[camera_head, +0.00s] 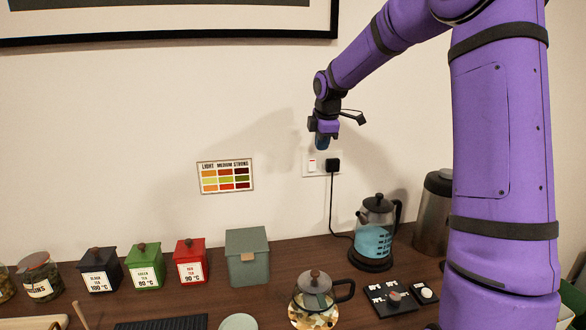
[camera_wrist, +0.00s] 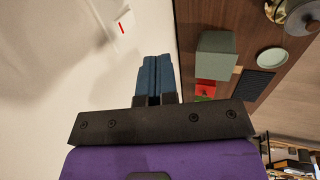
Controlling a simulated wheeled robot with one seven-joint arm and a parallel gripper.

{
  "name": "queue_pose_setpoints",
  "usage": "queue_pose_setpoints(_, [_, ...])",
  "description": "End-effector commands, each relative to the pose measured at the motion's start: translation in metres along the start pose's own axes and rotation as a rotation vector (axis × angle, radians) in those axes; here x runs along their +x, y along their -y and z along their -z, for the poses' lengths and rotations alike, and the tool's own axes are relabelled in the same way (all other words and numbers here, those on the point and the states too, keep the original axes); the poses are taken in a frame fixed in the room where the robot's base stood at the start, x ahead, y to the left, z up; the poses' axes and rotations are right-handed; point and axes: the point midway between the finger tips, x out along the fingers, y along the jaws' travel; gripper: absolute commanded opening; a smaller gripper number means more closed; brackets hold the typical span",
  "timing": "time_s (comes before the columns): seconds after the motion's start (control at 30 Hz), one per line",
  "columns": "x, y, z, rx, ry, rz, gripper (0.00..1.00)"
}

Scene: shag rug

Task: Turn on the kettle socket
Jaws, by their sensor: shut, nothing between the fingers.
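The white wall socket (camera_head: 322,171) is mounted above the counter, with a rocker switch (camera_head: 312,164) showing red on its left. A black plug (camera_head: 333,165) sits in its right side. The plug's cord hangs down towards the glass kettle (camera_head: 374,240), which holds blue liquid and stands on a black base. My gripper (camera_head: 322,145) has blue fingers and appears just above the socket; the gap to the wall is unclear. In the wrist view the fingers (camera_wrist: 155,62) are shut and empty. A white plate with a red mark (camera_wrist: 123,27) shows beyond them to the upper left.
A tea strength chart (camera_head: 225,177) hangs left of the socket. Black (camera_head: 99,271), green (camera_head: 145,267) and red (camera_head: 190,263) tins and a grey-green box (camera_head: 247,257) stand along the wall. A glass teapot (camera_head: 315,292) and a control panel (camera_head: 400,294) are in front.

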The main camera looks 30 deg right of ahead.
Motion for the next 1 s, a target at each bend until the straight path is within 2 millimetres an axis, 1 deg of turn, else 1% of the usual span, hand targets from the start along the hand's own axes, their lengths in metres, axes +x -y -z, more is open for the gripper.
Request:
queue_pose_setpoints(0.1, [0.000, 0.001, -0.005, 0.006, 0.002, 0.001, 0.00])
queue_pose_setpoints(0.37, [0.000, 0.001, -0.005, 0.006, 0.002, 0.001, 0.00])
queue_pose_setpoints(0.53, [0.007, 0.001, -0.005, 0.004, 0.002, 0.003, 0.00])
queue_pose_setpoints(0.67, [0.024, 0.001, -0.004, 0.005, 0.000, 0.004, 0.00])
queue_pose_setpoints(1.0, [0.088, 0.001, -0.004, 0.004, 0.001, 0.005, 0.00])
